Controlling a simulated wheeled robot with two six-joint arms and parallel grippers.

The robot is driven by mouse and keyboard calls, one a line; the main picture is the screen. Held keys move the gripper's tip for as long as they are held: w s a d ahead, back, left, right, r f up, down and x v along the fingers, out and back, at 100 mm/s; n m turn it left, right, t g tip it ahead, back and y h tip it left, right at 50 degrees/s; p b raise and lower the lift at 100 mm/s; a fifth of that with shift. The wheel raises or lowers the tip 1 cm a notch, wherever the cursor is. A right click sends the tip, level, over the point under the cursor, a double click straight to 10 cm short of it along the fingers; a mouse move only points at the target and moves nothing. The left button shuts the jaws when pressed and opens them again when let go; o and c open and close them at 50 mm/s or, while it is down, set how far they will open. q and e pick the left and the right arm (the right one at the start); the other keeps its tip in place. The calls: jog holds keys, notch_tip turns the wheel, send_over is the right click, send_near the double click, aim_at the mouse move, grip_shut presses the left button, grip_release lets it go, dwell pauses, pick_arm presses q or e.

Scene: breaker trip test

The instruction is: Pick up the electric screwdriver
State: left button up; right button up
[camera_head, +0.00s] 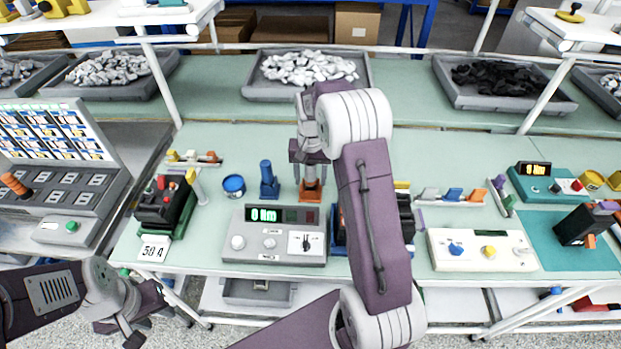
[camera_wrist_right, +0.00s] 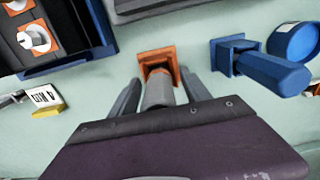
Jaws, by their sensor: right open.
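A grey cylindrical tool (camera_wrist_right: 159,92), which looks like the electric screwdriver, stands in an orange square holder (camera_head: 310,190) on the green bench. The holder also shows in the right wrist view (camera_wrist_right: 158,57). My right gripper (camera_head: 310,172) points down over it, and in the wrist view its open fingers (camera_wrist_right: 160,78) lie on either side of the grey tool, with gaps visible. The tool's upper part is hidden by the gripper. My left gripper (camera_head: 130,325) hangs low at the left, off the bench front; its finger opening is unclear.
A blue holder with a blue handle (camera_head: 268,181) stands just left of the orange holder, beside a blue round tin (camera_head: 234,186). A grey meter box (camera_head: 272,236) is in front. A breaker (camera_head: 160,204) stands at left, and grey trays (camera_head: 305,90) line the back.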

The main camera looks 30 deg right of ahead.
aim_at(311, 166)
jog(key=shift+s, duration=0.1)
grip_shut()
jog(key=shift+r, duration=0.1)
notch_tip(311, 166, up, 4)
jog(key=shift+d+r, duration=0.15)
jog(key=shift+r, duration=0.05)
jog(key=s+d+r, duration=0.1)
jog(key=d+r, duration=0.2)
jog(key=d, duration=0.2)
jog(key=s+d+r+p, duration=0.1)
jog(key=s+d+r, duration=0.1)
jog(key=d, duration=0.4)
jog(key=shift+s+r, duration=0.25)
jog(key=shift+r, duration=0.5)
